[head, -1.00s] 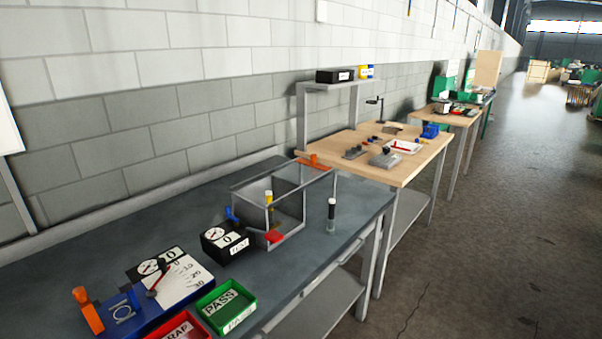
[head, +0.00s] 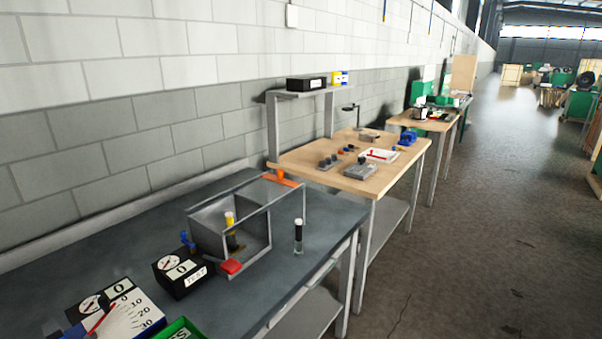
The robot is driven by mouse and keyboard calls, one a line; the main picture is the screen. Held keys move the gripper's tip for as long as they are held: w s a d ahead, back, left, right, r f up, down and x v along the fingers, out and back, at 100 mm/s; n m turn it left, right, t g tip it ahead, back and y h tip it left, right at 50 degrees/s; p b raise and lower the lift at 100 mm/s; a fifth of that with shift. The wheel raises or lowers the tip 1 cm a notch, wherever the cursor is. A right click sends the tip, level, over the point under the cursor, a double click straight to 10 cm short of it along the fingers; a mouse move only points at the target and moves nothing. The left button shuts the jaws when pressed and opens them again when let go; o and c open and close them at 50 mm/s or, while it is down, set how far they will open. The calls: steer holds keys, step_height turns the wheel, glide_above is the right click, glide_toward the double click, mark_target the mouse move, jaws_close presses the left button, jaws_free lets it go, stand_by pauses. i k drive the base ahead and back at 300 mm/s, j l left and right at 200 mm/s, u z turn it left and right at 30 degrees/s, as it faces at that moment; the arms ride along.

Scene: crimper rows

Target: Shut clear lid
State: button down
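A grey open-fronted box (head: 210,238) with a see-through framed cover stands on the dark bench. The clear lid's thin grey frame (head: 303,212) shows at the box's right side; its panel is hard to see, and I cannot tell its exact angle. A red tab (head: 231,267) sits at the front lower corner and an orange piece (head: 281,178) at the back corner. A yellow-capped vial (head: 230,219) stands inside the box. A white-capped dark vial (head: 298,237) stands on the bench to the right of the box. My gripper is not in view.
A black dial box (head: 182,271) stands left of the grey box. A gauge plate with a red pointer (head: 120,312) and a green tray (head: 180,331) are nearer. A wooden bench (head: 345,165) stands behind. The floor (head: 470,230) on the right is clear.

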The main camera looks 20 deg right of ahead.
mark_target(280, 172)
steer(key=i+l, duration=0.25)
steer(key=l, duration=0.15)
steer(key=i+l, duration=0.2)
steer(key=l, duration=0.15)
steer(key=i+l, duration=0.25)
steer(key=l, duration=0.15)
steer(key=i+l, duration=0.2)
steer(key=l, duration=0.15)
steer(key=i+l, duration=0.25)
steer(key=l, duration=0.15)
steer(key=u, duration=0.05)
